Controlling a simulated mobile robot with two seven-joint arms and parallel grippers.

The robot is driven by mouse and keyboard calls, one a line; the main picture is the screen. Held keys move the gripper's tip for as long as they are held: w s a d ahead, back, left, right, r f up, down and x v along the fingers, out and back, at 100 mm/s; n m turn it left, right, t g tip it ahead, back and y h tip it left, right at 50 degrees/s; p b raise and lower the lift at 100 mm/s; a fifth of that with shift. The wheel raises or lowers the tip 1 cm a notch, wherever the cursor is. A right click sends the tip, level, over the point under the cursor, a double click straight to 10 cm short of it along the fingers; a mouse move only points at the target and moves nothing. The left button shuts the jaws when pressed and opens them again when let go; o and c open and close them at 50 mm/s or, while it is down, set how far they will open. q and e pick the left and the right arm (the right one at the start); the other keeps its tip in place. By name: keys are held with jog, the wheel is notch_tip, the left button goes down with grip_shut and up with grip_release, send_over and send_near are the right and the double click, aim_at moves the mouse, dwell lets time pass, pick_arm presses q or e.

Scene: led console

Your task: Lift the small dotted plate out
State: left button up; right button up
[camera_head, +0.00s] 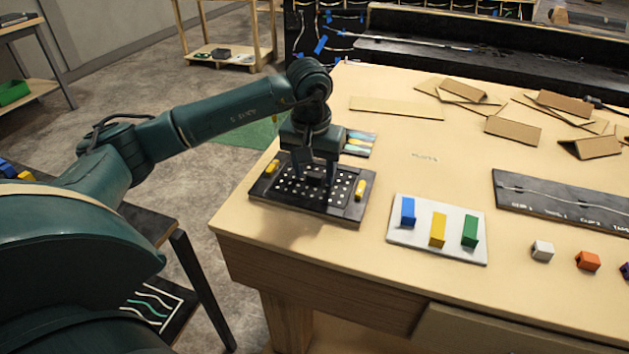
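The small dotted plate (290,189) is black with rows of white dots. It lies in a dark console base (338,215) near the table's left front corner. A yellow block (271,167) sits on the base at the plate's left, and another yellow block (361,189) at its right. My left gripper (314,178) points down over the middle of the plate, its fingers apart. A small dark knob shows between the fingers; I cannot make out any contact. The gripper hides part of the plate's far side. My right gripper is not in view.
A white board (440,252) with blue, yellow and green blocks stands to the right. A card with coloured shapes (360,143) lies just behind the console. A long dark panel (565,205), small cubes (542,251) and cardboard pieces (512,130) lie farther right. The table's middle is clear.

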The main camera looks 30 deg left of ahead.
aim_at(315, 175)
pick_arm(q)
jog(key=c, duration=0.9)
jog(key=shift+r, duration=0.1)
